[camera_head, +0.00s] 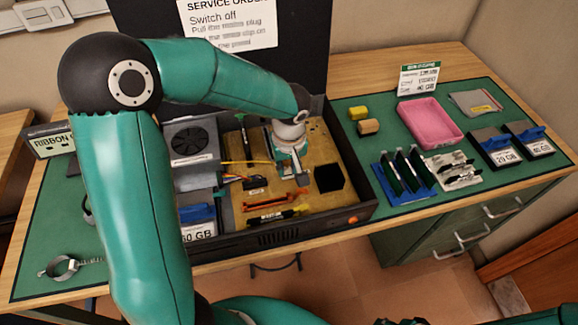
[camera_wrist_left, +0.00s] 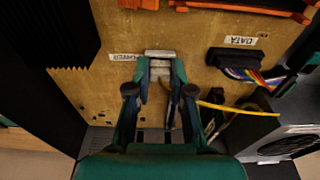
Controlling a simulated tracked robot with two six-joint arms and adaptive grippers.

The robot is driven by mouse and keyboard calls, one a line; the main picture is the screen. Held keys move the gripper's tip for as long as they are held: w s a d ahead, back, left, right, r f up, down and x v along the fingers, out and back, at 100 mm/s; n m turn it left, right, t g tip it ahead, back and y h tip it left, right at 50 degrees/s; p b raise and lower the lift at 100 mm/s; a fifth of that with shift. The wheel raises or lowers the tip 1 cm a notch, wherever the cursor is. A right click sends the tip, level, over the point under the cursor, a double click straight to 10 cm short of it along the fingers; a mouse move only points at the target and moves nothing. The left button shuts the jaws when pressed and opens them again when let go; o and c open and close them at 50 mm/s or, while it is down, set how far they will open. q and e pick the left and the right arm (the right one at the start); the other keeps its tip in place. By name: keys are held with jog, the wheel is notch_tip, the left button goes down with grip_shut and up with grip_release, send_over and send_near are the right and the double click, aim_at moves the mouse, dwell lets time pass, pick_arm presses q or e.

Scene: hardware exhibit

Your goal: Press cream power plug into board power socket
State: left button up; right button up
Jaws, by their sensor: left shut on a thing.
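My left gripper (camera_head: 293,168) reaches down over the tan board (camera_head: 262,222) inside the open dark computer case (camera_head: 285,232). In the left wrist view its fingers (camera_wrist_left: 160,78) are shut on the cream power plug (camera_wrist_left: 160,68), with a pale cable running back between them. The plug's front is at the pale board power socket (camera_wrist_left: 159,53), beside the POWER label (camera_wrist_left: 123,57). Plug and socket look lined up and touching or nearly so; I cannot tell how deep the plug sits. In the head view the gripper mostly hides both.
A DATA connector (camera_wrist_left: 232,59) with a rainbow cable and a thin yellow cable (camera_wrist_left: 238,109) lie beside the gripper. A black block (camera_head: 329,178) and orange slots (camera_head: 275,201) stand on the board. A pink tray (camera_head: 430,120) and drives (camera_head: 495,146) lie on the right mat.

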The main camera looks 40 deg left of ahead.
pick_arm(q)
jog(key=shift+f, duration=0.25)
jog(key=shift+s, duration=0.1)
jog(key=o, duration=0.8)
jog(key=o, duration=0.3)
jog(key=shift+r, duration=0.65)
dwell(0.6)
